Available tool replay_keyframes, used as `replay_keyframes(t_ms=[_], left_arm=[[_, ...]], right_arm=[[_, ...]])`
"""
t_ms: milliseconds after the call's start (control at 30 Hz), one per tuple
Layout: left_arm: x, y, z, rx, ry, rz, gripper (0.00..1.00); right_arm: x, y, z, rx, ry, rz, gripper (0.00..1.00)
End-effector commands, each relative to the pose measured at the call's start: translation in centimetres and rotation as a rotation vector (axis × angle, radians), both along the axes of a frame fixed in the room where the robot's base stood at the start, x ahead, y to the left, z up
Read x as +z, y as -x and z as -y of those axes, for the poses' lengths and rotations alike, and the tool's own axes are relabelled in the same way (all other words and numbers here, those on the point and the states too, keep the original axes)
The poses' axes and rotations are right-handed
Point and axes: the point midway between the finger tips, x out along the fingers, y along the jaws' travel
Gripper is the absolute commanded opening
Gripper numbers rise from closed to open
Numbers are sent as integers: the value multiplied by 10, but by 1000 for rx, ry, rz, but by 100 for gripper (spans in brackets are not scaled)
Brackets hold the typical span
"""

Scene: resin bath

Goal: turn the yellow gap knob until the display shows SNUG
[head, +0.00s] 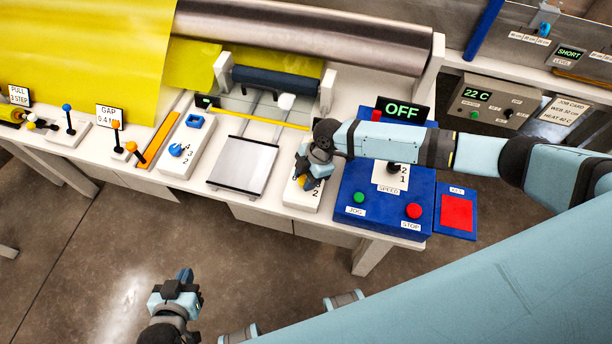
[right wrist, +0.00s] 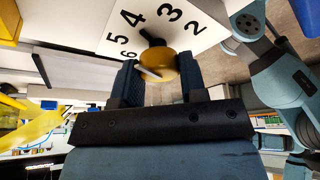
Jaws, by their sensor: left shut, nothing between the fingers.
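The yellow knob (right wrist: 158,65) sits on a white plate (right wrist: 112,43) printed with numbers; 2 to 6 show in the right wrist view. A pale bar crosses the knob and a dark mark shows beside it near the 4. My right gripper (right wrist: 158,80) has one finger on each side of the knob, seemingly closed against it. In the head view the right gripper (head: 306,181) covers most of the knob and plate. My left gripper (head: 184,274) is shut and empty, above the floor in front of the bench. A small dark display (head: 207,101) has green text too small to read.
A blue box (head: 345,208) with green and red buttons and an OFF display (head: 402,110) stands right of the plate. A metal plate (head: 242,166) and a white panel with blue knobs (head: 187,143) lie left. A GAP card (head: 110,116) stands further left.

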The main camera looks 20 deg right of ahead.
Motion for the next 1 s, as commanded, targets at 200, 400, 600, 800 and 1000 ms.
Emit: replay_keyframes(t_ms=[200,400,600,800,1000], left_arm=[[1,0,0,0,0,0,0],[7,0,0,0,0,0,0],[21,0,0,0,0,-1,0],[39,0,0,0,0,0,0],[57,-1,-3,6,-4,7,0]], right_arm=[[0,1,0,-5,0,-2,15],[2,1,0,-53,0,-2,15],[4,2,-1,-177,-1,-4,15],[5,3,-1,-347,-1,-4,15],[5,3,-1,-512,-1,-3,15]])
